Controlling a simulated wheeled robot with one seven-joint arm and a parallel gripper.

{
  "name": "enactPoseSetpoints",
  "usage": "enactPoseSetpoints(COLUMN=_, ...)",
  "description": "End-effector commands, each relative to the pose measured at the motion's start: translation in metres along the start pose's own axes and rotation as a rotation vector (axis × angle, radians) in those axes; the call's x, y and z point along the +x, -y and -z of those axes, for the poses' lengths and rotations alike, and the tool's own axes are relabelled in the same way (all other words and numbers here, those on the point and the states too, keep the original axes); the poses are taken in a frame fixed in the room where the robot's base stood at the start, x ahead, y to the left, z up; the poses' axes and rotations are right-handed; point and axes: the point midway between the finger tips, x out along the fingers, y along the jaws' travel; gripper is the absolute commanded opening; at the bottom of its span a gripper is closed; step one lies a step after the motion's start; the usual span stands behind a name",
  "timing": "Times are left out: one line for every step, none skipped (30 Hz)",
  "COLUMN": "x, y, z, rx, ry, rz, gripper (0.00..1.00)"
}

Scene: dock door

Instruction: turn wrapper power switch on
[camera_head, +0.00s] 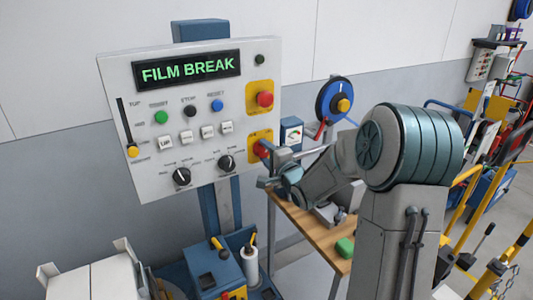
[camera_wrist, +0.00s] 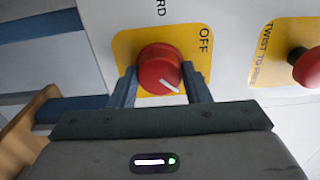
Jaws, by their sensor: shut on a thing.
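The wrapper power switch is a red rotary knob (camera_wrist: 159,66) with a white pointer line on a yellow plate (camera_wrist: 128,42), marked OFF beside it. In the wrist view the pointer line slants toward the lower right, away from the OFF mark. In the head view the knob (camera_head: 261,148) sits at the lower right of the grey control panel (camera_head: 205,160). My gripper (camera_wrist: 160,76) has one finger on each side of the knob and is shut on it. In the head view my gripper (camera_head: 264,166) is partly hard to make out against the panel edge.
The panel's display (camera_head: 187,70) reads FILM BREAK in green. A red emergency stop (camera_head: 265,99) on its own yellow plate is above the switch; in the wrist view it (camera_wrist: 308,67) is at the right. A wooden bench (camera_head: 310,235) stands below my arm.

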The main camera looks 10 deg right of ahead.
Motion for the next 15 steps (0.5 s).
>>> enactPoseSetpoints(x=0.0000, y=-0.0002, z=0.0002, rx=0.002, ry=-0.001, rz=0.000, gripper=0.20)
enactPoseSetpoints(x=0.0000, y=-0.0002, z=0.0002, rx=0.002, ry=-0.001, rz=0.000, gripper=0.20)
enactPoseSetpoints(x=0.0000, y=-0.0002, z=0.0002, rx=0.002, ry=-0.001, rz=0.000, gripper=0.20)
enactPoseSetpoints(x=0.0000, y=-0.0002, z=0.0002, rx=0.002, ry=-0.001, rz=0.000, gripper=0.20)
enactPoseSetpoints(x=0.0000, y=-0.0002, z=0.0002, rx=0.002, ry=-0.001, rz=0.000, gripper=0.51)
enactPoseSetpoints(x=0.0000, y=-0.0001, z=0.0002, rx=0.002, ry=-0.001, rz=0.000, gripper=0.62)
enactPoseSetpoints(x=0.0000, y=-0.0002, z=0.0001, rx=0.001, ry=-0.001, rz=0.000, gripper=0.65)
enactPoseSetpoints(x=0.0000, y=-0.0001, z=0.0001, rx=0.001, ry=-0.001, rz=0.000, gripper=0.65)
enactPoseSetpoints(x=0.0000, y=-0.0001, z=0.0001, rx=0.001, ry=-0.001, rz=0.000, gripper=0.65)
enactPoseSetpoints(x=0.0000, y=-0.0001, z=0.0001, rx=0.001, ry=-0.001, rz=0.000, gripper=0.65)
enactPoseSetpoints(x=0.0000, y=-0.0001, z=0.0001, rx=0.001, ry=0.000, rz=0.000, gripper=0.65)
enactPoseSetpoints(x=0.0000, y=0.0000, z=0.0001, rx=0.000, ry=0.000, rz=0.000, gripper=0.65)
enactPoseSetpoints(x=0.0000, y=-0.0001, z=0.0001, rx=0.000, ry=0.000, rz=0.000, gripper=0.65)
enactPoseSetpoints(x=-0.0001, y=-0.0001, z=0.0000, rx=0.000, ry=0.000, rz=0.000, gripper=0.65)
enactPoseSetpoints(x=-0.0006, y=-0.0001, z=0.0001, rx=0.000, ry=0.000, rz=0.000, gripper=0.65)
